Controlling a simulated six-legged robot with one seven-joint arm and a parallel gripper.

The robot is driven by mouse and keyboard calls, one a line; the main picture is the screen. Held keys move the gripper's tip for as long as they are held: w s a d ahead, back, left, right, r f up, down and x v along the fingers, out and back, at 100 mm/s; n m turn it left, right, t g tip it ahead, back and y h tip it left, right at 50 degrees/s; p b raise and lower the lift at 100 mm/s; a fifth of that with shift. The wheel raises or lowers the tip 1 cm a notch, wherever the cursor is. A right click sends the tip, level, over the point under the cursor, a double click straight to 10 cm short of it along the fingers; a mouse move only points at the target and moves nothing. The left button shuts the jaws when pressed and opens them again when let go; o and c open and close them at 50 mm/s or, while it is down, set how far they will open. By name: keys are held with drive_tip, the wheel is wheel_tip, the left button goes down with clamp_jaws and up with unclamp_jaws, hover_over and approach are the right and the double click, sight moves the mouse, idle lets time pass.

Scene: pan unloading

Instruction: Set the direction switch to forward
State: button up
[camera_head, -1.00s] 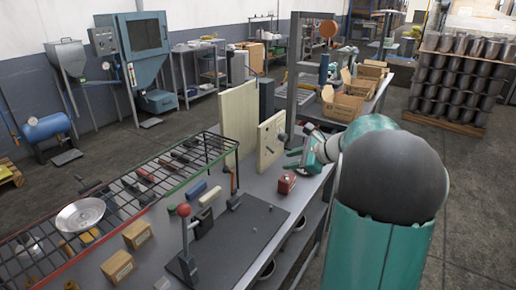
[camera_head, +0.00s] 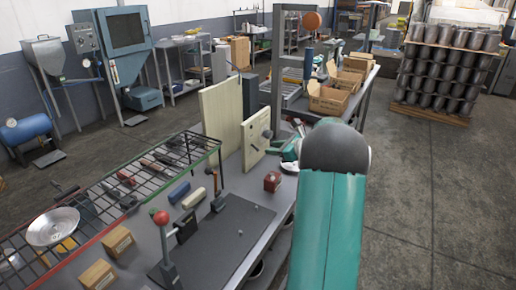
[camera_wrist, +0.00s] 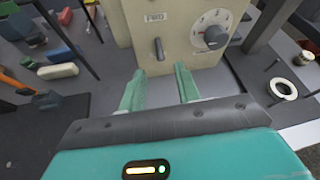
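The direction switch (camera_wrist: 158,48) is a short dark lever on a cream control panel (camera_wrist: 178,62). It points roughly up and down, slightly tilted, below a small label (camera_wrist: 155,17) that seems to read FWD. A round dark knob with a dial (camera_wrist: 211,37) sits to its right. The panel also shows in the head view (camera_head: 254,145), left of my arm. My gripper (camera_wrist: 160,70) is open and empty, its two green fingers pointing at the panel just below the lever, apart from it. In the head view my arm hides most of the gripper.
A red-topped lever stand (camera_head: 162,232) and a wire rack (camera_head: 110,185) are to the left. In the wrist view, a white ring (camera_wrist: 283,89) lies on the right. Open floor lies right of my arm.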

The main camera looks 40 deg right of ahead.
sight(259, 150)
drive_tip(key=x, duration=0.8)
drive_tip(key=shift+r, duration=0.1)
clamp_jaws()
